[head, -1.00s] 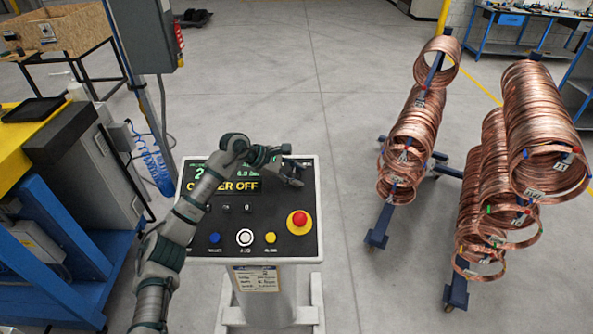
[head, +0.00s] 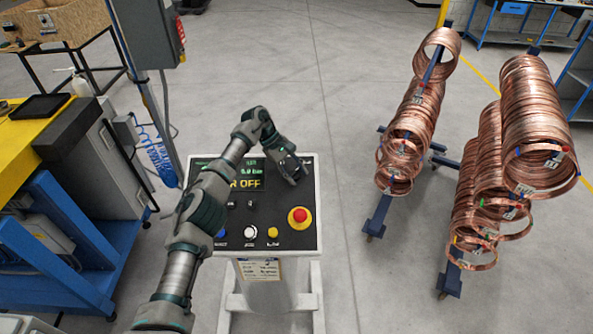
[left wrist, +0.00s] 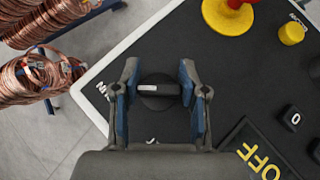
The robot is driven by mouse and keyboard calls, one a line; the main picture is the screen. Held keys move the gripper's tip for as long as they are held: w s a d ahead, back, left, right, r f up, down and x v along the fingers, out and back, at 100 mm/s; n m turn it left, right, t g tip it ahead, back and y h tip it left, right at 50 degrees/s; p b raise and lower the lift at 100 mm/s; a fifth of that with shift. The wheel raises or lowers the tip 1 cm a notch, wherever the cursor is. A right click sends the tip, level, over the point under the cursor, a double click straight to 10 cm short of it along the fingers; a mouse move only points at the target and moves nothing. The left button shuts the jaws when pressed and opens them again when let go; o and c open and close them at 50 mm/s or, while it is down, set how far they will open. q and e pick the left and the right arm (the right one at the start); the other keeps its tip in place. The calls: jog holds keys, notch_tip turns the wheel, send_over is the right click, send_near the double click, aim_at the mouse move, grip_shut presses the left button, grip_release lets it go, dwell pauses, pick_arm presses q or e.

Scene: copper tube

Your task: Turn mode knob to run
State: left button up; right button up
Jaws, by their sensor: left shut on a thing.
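The mode knob (left wrist: 158,92) is a black round knob with a white mark, on the dark panel (left wrist: 205,50) in the left wrist view. My left gripper (left wrist: 158,70) has its blue-padded fingers on both sides of the knob and is shut on it. In the head view the left gripper (head: 293,172) is at the panel's upper right and hides the knob. The display (head: 250,182) shows yellow text ending in "OFF", partly covered by my arm. The lettering around the knob is mostly hidden. My right gripper is not in view.
A red button on a yellow base (head: 299,216) is below the gripper on the panel. A white button (head: 250,232) and a yellow button (head: 271,232) line the front edge. Copper coils (head: 410,130) hang on racks to the right. Open floor lies between.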

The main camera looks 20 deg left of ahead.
pick_arm(q)
jog(key=shift+w+r, duration=0.15)
jog(key=shift+r, duration=0.15)
jog(key=o, duration=1.1)
jog(key=shift+o, duration=0.3)
jog(key=shift+w+a+f, duration=0.1)
jog(key=shift+a+f, duration=0.05)
jog(key=shift+f, duration=0.1)
